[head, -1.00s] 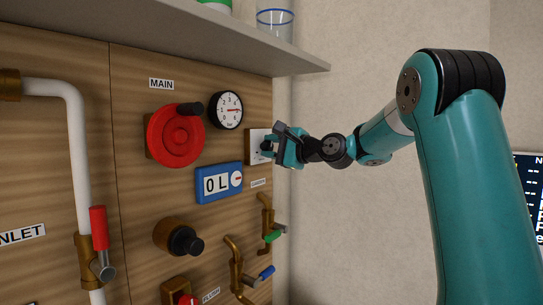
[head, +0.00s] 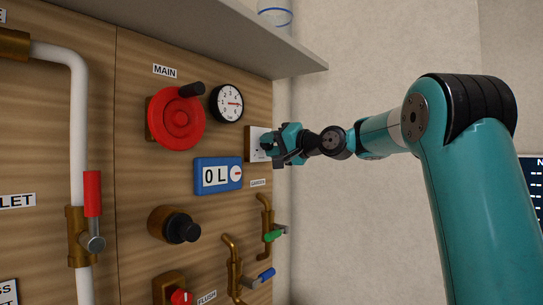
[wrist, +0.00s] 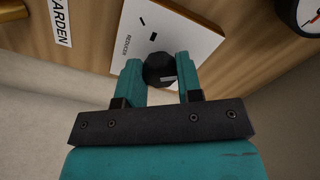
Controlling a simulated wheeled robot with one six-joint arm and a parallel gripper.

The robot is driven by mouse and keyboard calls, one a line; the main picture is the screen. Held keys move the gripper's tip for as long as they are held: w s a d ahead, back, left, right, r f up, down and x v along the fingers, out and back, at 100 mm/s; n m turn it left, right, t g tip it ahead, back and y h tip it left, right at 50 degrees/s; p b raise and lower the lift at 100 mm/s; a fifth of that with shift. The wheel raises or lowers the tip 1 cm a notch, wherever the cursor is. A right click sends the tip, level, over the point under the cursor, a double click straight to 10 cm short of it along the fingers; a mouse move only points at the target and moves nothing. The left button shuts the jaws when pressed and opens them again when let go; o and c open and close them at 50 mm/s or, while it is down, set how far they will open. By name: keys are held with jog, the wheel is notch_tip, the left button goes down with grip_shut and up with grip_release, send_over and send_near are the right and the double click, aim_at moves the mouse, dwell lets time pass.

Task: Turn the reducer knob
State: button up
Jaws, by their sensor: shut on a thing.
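The reducer knob (wrist: 158,68) is a black, many-sided knob with a pale mark, on a white plate (wrist: 187,30) labelled REDUCER. In the head view the plate (head: 252,137) is at the right end of the wooden panel, and the knob is largely hidden by my gripper. My gripper (wrist: 160,78) has its two teal fingers on either side of the knob, shut on it. In the head view my gripper (head: 269,147) is right at the plate, with the arm reaching in from the right.
A red MAIN wheel (head: 177,120), a pressure gauge (head: 227,103) and a blue 0 L meter (head: 218,176) are left of the plate. Brass pipes with a green lever (head: 273,236) are below. A grey shelf (head: 215,35) overhangs the panel. Free room lies to the right.

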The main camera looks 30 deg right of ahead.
jog(key=n+b, duration=0.1)
jog(key=n, duration=0.1)
jog(key=n+b, duration=0.3)
jog(key=n, duration=0.1)
jog(key=shift+f+n+b, duration=0.25)
jog(key=shift+n+b, duration=0.05)
jog(key=shift+b, duration=0.1)
jog(key=n+b, duration=0.2)
jog(key=n, duration=0.2)
jog(key=shift+r, duration=0.15)
jog(key=shift+n+b, duration=0.3)
jog(key=o, duration=0.9)
jog(key=b+v, duration=0.1)
jog(key=v, duration=1.6)
jog(key=shift+s+d+r+b, duration=0.1)
jog(key=shift+s+b, duration=0.05)
jog(key=shift+b, duration=0.15)
